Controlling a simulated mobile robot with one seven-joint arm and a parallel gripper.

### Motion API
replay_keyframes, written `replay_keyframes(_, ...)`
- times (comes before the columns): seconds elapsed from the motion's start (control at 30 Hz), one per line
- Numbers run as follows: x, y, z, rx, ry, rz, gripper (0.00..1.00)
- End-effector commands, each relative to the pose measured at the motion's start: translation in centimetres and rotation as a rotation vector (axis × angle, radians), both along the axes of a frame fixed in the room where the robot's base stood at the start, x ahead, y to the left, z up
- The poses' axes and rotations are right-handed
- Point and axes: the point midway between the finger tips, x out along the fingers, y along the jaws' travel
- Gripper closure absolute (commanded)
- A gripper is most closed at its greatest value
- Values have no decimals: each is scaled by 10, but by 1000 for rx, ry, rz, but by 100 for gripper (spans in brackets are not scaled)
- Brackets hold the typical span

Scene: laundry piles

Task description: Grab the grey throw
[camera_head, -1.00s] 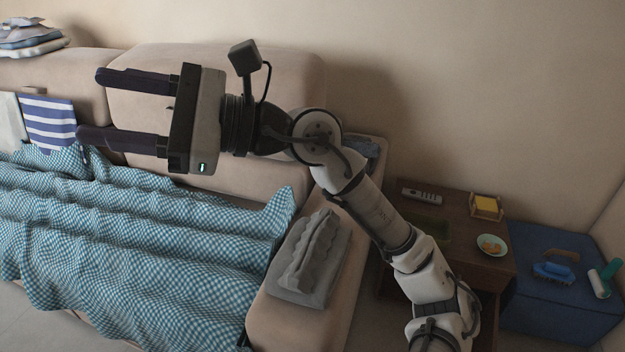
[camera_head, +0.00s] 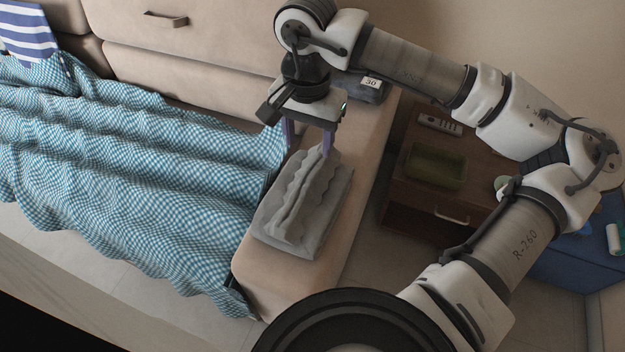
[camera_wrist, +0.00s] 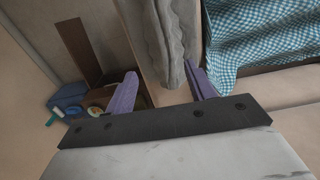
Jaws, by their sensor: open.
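The grey throw (camera_head: 302,203) lies folded on the sofa's armrest, with a ruffled ridge along its top. My gripper (camera_head: 308,148) points down at the throw's far end, with its purple fingers apart. In the head view the fingers stand at either side of the ridge's far end; I cannot tell whether they touch the cloth. In the wrist view the throw (camera_wrist: 160,45) shows between the two fingers (camera_wrist: 160,88), nearer to the right one. The jaws are open and hold nothing.
A blue checked blanket (camera_head: 120,170) covers the seat left of the throw. A dark grey item with a "30" tag (camera_head: 371,84) lies farther back on the armrest (camera_head: 340,235). Right of it stands a brown side table (camera_head: 397,190) with a green tray (camera_head: 435,165) and a remote (camera_head: 438,124).

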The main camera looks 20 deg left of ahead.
Motion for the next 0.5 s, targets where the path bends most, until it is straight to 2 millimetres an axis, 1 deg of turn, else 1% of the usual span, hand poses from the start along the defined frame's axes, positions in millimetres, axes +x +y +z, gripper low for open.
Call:
replay_keyframes(0.3, -1, 0, -60, 0, 5, 1, 45)
replay_keyframes(0.4, 0, 1, -73, 1, 4, 0, 45)
replay_keyframes(0.5, 0, 1, -80, 2, 3, 0, 45)
